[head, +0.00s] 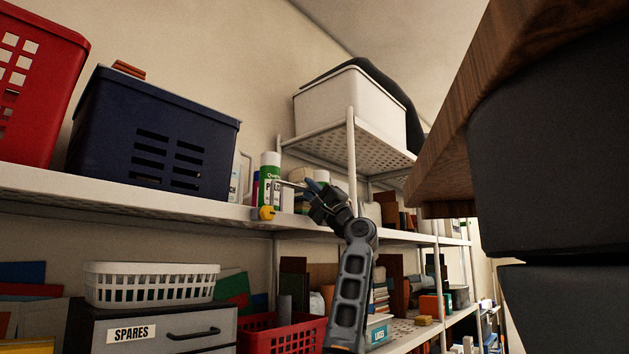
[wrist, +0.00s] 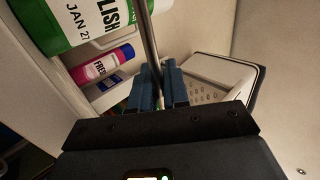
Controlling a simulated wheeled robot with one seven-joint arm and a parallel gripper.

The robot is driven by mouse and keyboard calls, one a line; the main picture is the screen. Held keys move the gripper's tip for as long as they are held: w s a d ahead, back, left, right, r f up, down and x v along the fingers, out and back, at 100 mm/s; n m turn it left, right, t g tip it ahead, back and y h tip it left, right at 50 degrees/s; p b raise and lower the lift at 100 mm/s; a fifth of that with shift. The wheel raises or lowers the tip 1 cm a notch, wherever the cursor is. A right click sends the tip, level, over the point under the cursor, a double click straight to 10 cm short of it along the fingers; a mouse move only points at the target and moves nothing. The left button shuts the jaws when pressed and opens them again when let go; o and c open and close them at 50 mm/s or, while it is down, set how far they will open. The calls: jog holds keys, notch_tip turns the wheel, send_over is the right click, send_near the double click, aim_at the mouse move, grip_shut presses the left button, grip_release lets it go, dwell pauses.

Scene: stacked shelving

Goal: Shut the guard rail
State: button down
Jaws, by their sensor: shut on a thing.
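The guard rail shows in the wrist view as a thin grey metal bar (wrist: 149,42) running from the top edge down between the two blue fingers of my gripper (wrist: 158,88). The fingers are closed around the bar. In the head view my gripper (head: 318,190) is at the front of the middle shelf, just right of a green and white spray can. A short piece of the rail (head: 290,184) shows left of the fingers. The rest of the rail is hidden or too small to make out, so I cannot tell its full angle.
The green and white can (head: 270,180) stands close behind the rail. A yellow tag (head: 266,213) sits on the shelf edge. A navy crate (head: 152,135) stands to the left, and a white bin (head: 350,103) is above right.

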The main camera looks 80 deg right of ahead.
jog(key=c, duration=1.2)
grip_release()
jog(key=shift+w+d+f, duration=0.25)
jog(key=shift+d+f, duration=0.05)
jog(key=shift+f, duration=0.4)
jog(key=shift+c, duration=0.2)
jog(key=shift+o, duration=0.2)
jog(key=shift+r, duration=0.1)
jog(key=shift+s+r, duration=0.15)
jog(key=shift+s, duration=0.05)
jog(key=b+v, duration=0.2)
jog(key=v, duration=0.6)
